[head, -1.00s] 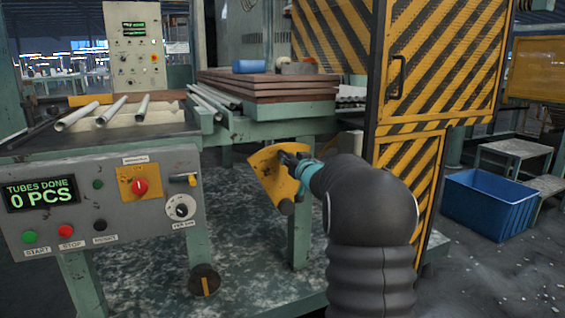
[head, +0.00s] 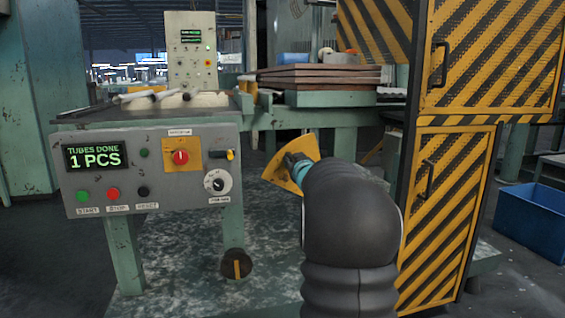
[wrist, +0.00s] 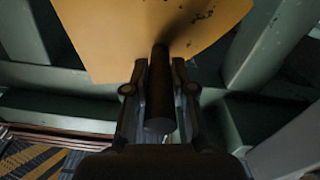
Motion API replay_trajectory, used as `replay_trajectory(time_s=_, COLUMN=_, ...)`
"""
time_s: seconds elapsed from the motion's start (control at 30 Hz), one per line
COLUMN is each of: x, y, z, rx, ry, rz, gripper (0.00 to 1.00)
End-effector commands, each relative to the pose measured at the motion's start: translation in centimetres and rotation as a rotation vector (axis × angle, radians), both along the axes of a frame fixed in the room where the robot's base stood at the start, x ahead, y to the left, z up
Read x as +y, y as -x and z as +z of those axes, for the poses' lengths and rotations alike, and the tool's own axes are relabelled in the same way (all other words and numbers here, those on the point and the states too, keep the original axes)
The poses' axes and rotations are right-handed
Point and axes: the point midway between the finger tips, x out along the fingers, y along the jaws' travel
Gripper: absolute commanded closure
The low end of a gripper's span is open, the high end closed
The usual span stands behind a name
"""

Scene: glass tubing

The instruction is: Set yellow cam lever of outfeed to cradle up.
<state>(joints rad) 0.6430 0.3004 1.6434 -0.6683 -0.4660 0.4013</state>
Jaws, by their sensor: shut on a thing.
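The yellow cam lever (head: 276,173) is a fan-shaped plate beside the green frame, left of the striped guard, in the head view. In the wrist view its yellow plate (wrist: 125,35) fills the top, and a dark round handle (wrist: 160,110) stands out from it. My gripper (head: 291,160) is at the plate in the head view, with my arm hiding the plate's lower right. In the wrist view my gripper (wrist: 160,80) has its fingers on both sides of the handle, shut on it. The cradle itself cannot be made out.
A control panel (head: 130,195) reading 1 PCS stands at left. A black knob (head: 236,266) with a yellow bar sits low below it. The yellow-black striped guard (head: 440,215) is close on my right. A blue crate (head: 530,218) is at far right.

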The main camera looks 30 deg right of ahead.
Motion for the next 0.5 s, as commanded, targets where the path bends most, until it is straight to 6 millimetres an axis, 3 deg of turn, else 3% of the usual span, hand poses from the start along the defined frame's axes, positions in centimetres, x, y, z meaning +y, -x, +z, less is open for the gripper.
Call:
replay_trajectory(time_s=0.43, x=-0.33, y=0.22, z=-0.59, rx=0.007, ry=-0.006, rz=-0.008, gripper=1.00)
replay_trajectory(time_s=0.47, x=-0.33, y=0.22, z=-0.60, rx=0.007, ry=-0.006, rz=-0.008, gripper=0.71)
replay_trajectory(time_s=0.5, x=-0.32, y=0.22, z=-0.61, rx=0.007, ry=-0.006, rz=-0.008, gripper=0.61)
